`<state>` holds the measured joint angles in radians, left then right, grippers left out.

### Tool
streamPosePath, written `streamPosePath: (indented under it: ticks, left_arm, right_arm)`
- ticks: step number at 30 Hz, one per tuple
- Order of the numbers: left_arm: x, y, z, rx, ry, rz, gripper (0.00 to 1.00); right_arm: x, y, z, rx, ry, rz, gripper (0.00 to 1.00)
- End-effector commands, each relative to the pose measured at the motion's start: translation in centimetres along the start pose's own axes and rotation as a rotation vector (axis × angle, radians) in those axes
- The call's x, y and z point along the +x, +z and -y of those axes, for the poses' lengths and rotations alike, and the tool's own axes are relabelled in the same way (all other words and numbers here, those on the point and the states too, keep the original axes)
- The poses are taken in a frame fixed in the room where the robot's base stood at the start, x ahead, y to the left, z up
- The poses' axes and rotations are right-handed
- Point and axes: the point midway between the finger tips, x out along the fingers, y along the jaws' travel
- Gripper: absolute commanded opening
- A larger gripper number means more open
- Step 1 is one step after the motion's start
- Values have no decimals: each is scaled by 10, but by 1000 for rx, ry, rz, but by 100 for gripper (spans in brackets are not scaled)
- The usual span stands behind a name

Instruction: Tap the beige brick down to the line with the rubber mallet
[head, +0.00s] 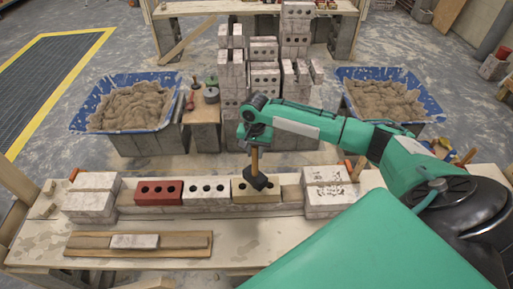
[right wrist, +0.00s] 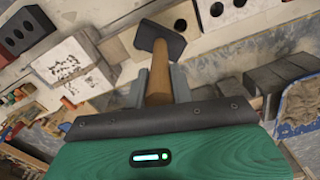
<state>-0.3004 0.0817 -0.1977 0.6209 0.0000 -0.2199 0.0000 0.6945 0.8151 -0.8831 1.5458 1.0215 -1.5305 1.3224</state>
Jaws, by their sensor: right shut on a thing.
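The beige brick (head: 240,191) sits in a row on the wooden bench, right of the white brick (head: 206,190) and the red brick (head: 158,192). The rubber mallet (head: 257,182) has a dark head and wooden handle. My right gripper (head: 256,140) is shut on the handle, which points down. In the head view the mallet head overlaps the beige brick's middle; I cannot tell whether it touches. In the right wrist view the mallet (right wrist: 160,45) extends from between the fingers (right wrist: 160,90). I cannot make out the line. My left gripper is not in view.
Printed white brick stacks stand at the row's left end (head: 92,198) and right end (head: 330,190). Two blue mortar tubs (head: 128,108) (head: 390,95) and tall brick stacks (head: 264,80) stand behind the bench.

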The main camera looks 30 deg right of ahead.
Motion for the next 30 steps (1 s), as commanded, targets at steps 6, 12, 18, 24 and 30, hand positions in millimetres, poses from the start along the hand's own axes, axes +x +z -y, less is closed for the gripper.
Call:
streamPosePath:
  ticks: [6, 12, 18, 24, 30]
  left_arm:
    - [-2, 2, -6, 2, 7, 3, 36]
    - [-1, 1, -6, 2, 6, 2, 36]
    - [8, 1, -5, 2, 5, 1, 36]
    - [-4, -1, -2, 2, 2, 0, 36]
    - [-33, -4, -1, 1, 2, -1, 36]
  right_arm:
    - [3, -8, -3, 29, 1, -3, 0]
    - [4, -7, -3, 28, 1, -3, 0]
    - [46, -6, -4, 28, 5, 1, 0]
    - [32, -7, -3, 27, 2, -3, 0]
    - [8, -7, -3, 28, 1, -2, 0]
